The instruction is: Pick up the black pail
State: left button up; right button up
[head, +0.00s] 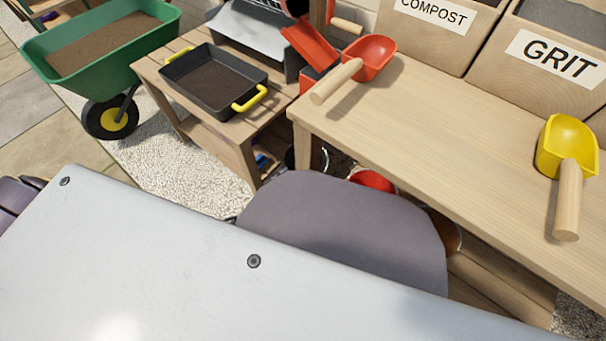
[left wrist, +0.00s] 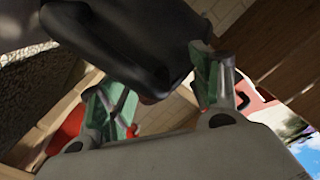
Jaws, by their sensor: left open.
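In the left wrist view a large dark, smooth rounded body, which looks like the black pail (left wrist: 125,40), fills the top middle, close in front of my left gripper (left wrist: 160,80). The gripper's two green-and-grey fingers are apart, one on each side of its lower end. I cannot tell whether they touch it. In the head view, a small part of a dark rounded thing (head: 290,158) shows under the bench edge; most of that space is hidden by my own arm. My right gripper is not in view.
A red container (head: 373,180) sits low beneath the wooden bench (head: 420,130). On the bench are a red scoop (head: 371,56) and a yellow scoop (head: 567,140). A low table holds a black tray (head: 250,78) with yellow handles. A green wheelbarrow (head: 120,50) stands at upper left.

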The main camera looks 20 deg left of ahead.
pick_arm(q)
jog(key=shift+w, duration=0.1)
dwell(0.4)
grip_shut()
jog(key=shift+r, duration=0.1)
